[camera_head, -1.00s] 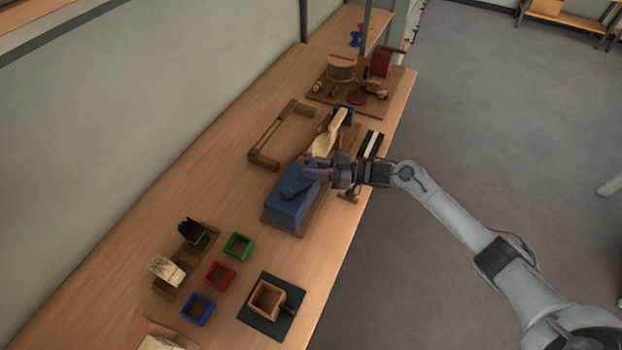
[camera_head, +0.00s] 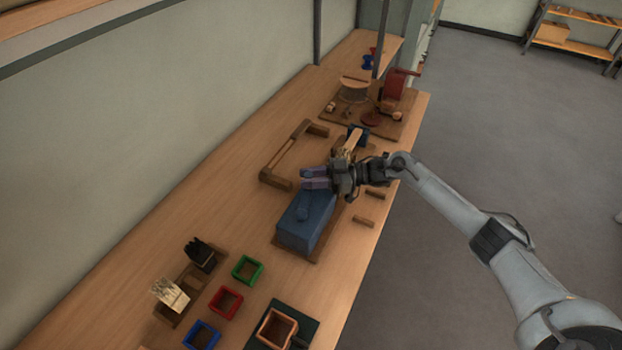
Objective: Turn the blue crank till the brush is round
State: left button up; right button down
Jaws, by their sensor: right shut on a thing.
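The blue machine box (camera_head: 304,226) stands on a wooden base near the bench's front edge, with a rounded blue knob or hub on its top. My right gripper (camera_head: 310,178) reaches in from the right over the far end of the box. It is shut on the blue crank, whose grip is mostly hidden by the purple-grey fingers. A pale wooden piece (camera_head: 347,149), perhaps the brush, sits just beyond the gripper and is partly covered by it. Its bristles cannot be made out. My left gripper is not in view.
A wooden frame (camera_head: 284,160) lies left of the gripper. Red (camera_head: 226,302), green (camera_head: 247,269) and blue (camera_head: 202,336) trays stand nearer, beside dark (camera_head: 200,255) and cream (camera_head: 171,293) bristle bundles. A board with a drum (camera_head: 354,90) and red device is farther back. The bench's left side is clear.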

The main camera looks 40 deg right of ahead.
jog(key=shift+w+a, duration=0.4)
jog(key=shift+a, duration=0.05)
dwell(0.3)
jog(key=c, duration=1)
grip_release()
jog(key=shift+o, duration=0.2)
jog(key=v, duration=1)
jog(key=shift+s+d, duration=0.3)
jog(key=shift+s, duration=0.05)
